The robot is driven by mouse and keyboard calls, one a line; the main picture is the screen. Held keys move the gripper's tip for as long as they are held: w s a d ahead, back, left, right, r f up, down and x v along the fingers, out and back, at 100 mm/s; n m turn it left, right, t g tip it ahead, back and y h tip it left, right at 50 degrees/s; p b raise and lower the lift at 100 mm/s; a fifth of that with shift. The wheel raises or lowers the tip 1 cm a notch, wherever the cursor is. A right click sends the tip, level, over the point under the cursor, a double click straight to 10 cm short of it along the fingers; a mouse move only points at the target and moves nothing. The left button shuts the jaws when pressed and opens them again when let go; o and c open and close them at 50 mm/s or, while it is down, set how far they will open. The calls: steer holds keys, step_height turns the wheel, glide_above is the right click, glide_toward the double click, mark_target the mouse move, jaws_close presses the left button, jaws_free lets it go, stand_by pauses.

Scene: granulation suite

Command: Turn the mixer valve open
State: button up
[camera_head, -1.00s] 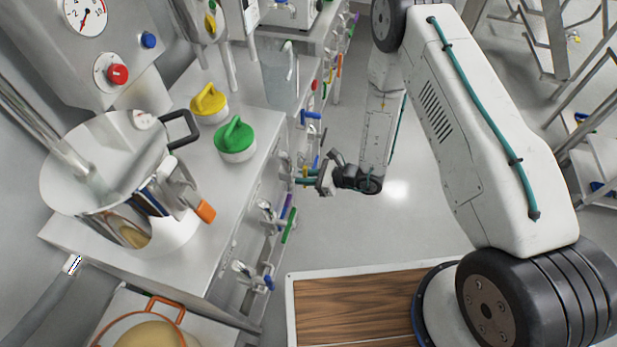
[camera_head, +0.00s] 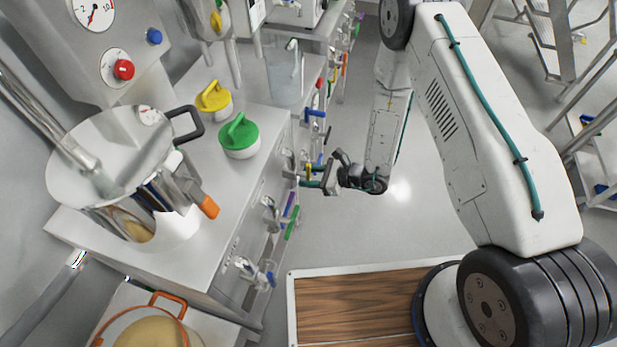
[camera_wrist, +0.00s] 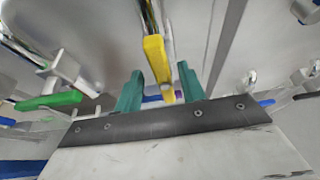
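A steel mixer bowl (camera_head: 125,165) stands on the counter at left, with an orange-tipped handle (camera_head: 208,207) on its front. Several valves with coloured levers line the cabinet front. I cannot tell for certain which one is the mixer valve. My gripper (camera_head: 306,176) is beside this row, its teal fingers pointing left toward the cabinet. In the wrist view my gripper (camera_wrist: 160,88) is open, its two fingers apart. A yellow lever (camera_wrist: 155,62) reaches down to the gap between them, its lower end close to the fingertips. I see no clear contact.
Green-handled (camera_wrist: 50,101) and blue-handled valves flank the yellow lever in the wrist view. Yellow-lidded (camera_head: 213,99) and green-lidded (camera_head: 239,136) jars stand on the counter. A wooden-topped platform (camera_head: 350,310) is at the front. The floor (camera_head: 350,225) right of the cabinet is clear.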

steer(key=v, duration=0.7)
steer(key=shift+s, duration=0.15)
